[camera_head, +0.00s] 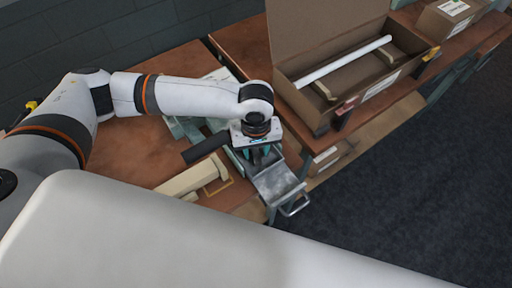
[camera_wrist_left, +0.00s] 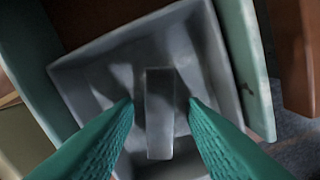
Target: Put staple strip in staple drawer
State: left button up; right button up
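The staple drawer (camera_head: 277,182) is a grey metal tray pulled out at the bench's front edge, with a handle at its outer end. In the left wrist view its grey interior (camera_wrist_left: 95,75) fills the middle. The staple strip (camera_wrist_left: 160,115), a short grey bar, appears inside the drawer, between my left fingers. My left gripper (camera_head: 262,153) is over the inner end of the drawer, pointing down. In the wrist view its teal fingers (camera_wrist_left: 160,102) are apart, with a gap on each side of the strip. The strip cannot be made out in the head view. My right gripper is not in view.
A beige tool (camera_head: 190,180) and a dark bar (camera_head: 206,147) lie left of the drawer on the brown bench (camera_head: 130,150). An open cardboard box (camera_head: 300,97) holding a white tube (camera_head: 343,61) stands to the right. Dark floor is clear beyond the bench.

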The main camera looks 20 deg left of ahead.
aim_at(256, 152)
pick_arm(q)
notch_tip(256, 152, up, 12)
jog(key=shift+r, duration=0.15)
dwell(0.4)
